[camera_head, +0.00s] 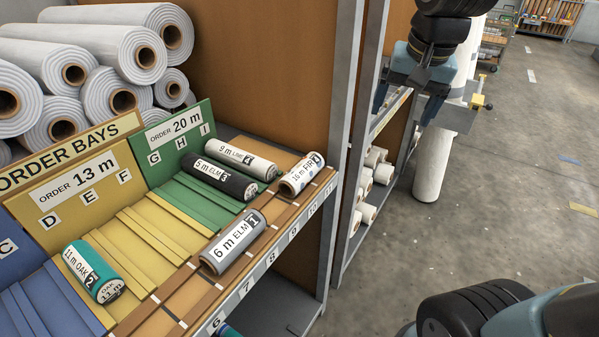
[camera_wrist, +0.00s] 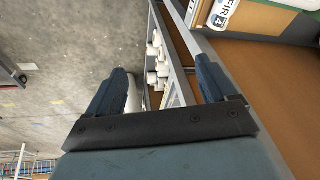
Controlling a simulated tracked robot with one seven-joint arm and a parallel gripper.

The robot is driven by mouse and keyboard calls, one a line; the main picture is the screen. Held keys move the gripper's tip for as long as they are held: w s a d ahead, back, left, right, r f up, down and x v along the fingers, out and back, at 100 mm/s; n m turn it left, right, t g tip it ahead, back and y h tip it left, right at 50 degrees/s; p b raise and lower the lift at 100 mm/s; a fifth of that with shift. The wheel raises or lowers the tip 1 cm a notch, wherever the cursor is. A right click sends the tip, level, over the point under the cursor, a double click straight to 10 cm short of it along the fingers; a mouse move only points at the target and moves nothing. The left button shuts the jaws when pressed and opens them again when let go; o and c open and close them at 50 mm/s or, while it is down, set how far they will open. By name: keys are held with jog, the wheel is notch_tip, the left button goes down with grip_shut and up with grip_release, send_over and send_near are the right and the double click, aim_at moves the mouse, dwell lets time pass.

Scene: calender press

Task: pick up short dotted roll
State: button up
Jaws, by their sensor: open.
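A short pale roll labelled 16 m FIR (camera_head: 302,174) lies at the right end of the order-bay shelf. It has dark markings, but I cannot tell clearly whether they are dots. Its FIR label (camera_wrist: 226,12) shows at the top of the wrist view, cut off by the frame edge. My gripper (camera_head: 402,108) is open and empty, above and to the right of this roll in the head view. Both blue fingers show in the wrist view (camera_wrist: 162,82), apart, with nothing between them.
Other short rolls lie on the bays: teal OAK (camera_head: 92,271), grey 6 m ELM (camera_head: 233,242), black ELM (camera_head: 218,178) and white LIME (camera_head: 241,158). A grey post (camera_head: 342,130) stands right of the shelf. Several white rolls (camera_head: 366,190) sit in a rack beyond.

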jog(key=w+a+f+m+g, duration=0.15)
jog(key=w+a, duration=0.25)
jog(key=a, duration=0.4)
jog(key=m+g, duration=0.2)
send_over(302, 165)
notch_tip(302, 165, down, 6)
jog(key=shift+h, duration=0.4)
notch_tip(302, 165, down, 8)
jog(key=shift+s+r, duration=0.15)
jog(key=shift+r, duration=0.05)
jog(key=shift+w+f, duration=0.2)
jog(key=shift+f, duration=2.7)
jog(key=shift+c, duration=0.3)
jog(key=c, duration=1.1)
